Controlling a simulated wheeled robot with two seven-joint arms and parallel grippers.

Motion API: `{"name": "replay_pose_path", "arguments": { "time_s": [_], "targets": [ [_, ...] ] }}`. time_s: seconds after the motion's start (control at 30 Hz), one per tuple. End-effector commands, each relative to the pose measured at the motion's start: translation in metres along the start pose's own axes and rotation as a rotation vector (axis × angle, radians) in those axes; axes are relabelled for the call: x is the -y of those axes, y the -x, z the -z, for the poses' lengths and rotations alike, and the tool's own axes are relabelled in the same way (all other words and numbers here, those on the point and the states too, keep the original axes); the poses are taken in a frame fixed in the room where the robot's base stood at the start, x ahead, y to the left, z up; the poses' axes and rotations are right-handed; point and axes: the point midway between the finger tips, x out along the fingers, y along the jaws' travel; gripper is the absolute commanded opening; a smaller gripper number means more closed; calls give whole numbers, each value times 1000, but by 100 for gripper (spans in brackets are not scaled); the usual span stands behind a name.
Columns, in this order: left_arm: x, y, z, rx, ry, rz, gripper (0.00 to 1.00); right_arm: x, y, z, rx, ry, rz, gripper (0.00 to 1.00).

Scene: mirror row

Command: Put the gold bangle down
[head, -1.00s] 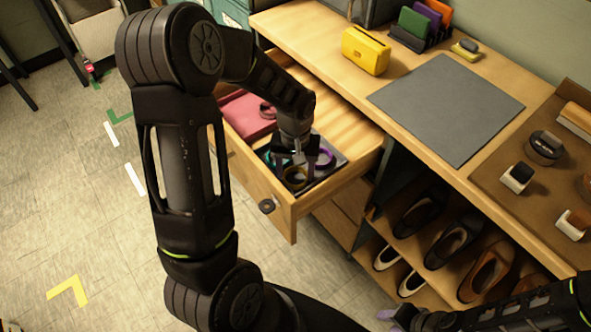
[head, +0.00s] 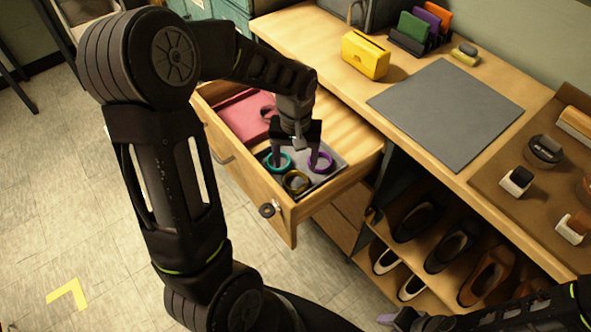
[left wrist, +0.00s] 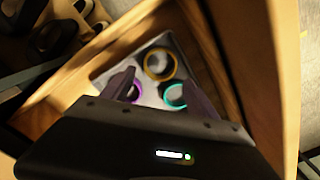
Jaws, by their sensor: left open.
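The gold bangle (head: 296,192) lies flat in the grey tray (head: 337,172) inside the open drawer, toward the drawer front. In the left wrist view the gold bangle (left wrist: 175,66) shows whole, apart from the fingers. A teal bangle (head: 268,165) and a purple bangle (head: 330,163) lie in the same tray; the fingers partly cover them in the left wrist view. My left gripper (head: 296,158) is open and empty, pointing down over the tray behind the gold bangle. My right gripper (head: 398,319) is at the bottom edge, with its jaws unclear.
The open drawer's front (head: 240,175) and sides surround the tray. A pink cloth or case (head: 240,118) lies in its back left part. The dresser top holds a yellow box (head: 364,55) and a grey mat (head: 445,110). Shoes stand on shelves (head: 410,265) below.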

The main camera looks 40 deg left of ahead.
Motion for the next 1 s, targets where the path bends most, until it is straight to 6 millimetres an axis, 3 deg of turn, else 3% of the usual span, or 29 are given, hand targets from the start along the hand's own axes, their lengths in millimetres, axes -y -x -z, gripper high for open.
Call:
{"name": "replay_pose_path", "arguments": {
  "time_s": [0.1, 0.3, 1.0],
  "targets": [
    [0, 26, 1, -4, 1, -2, 68, 0, 1, 0, 0, 0, 0, 36],
    [0, 53, 0, -1, 0, 0, 68, 1, 2, 0, 0, 0, 0, 36],
    [0, 58, 0, 1, 0, 0, 68, 1, 2, 0, 0, 0, 0, 36]
  ]
}}
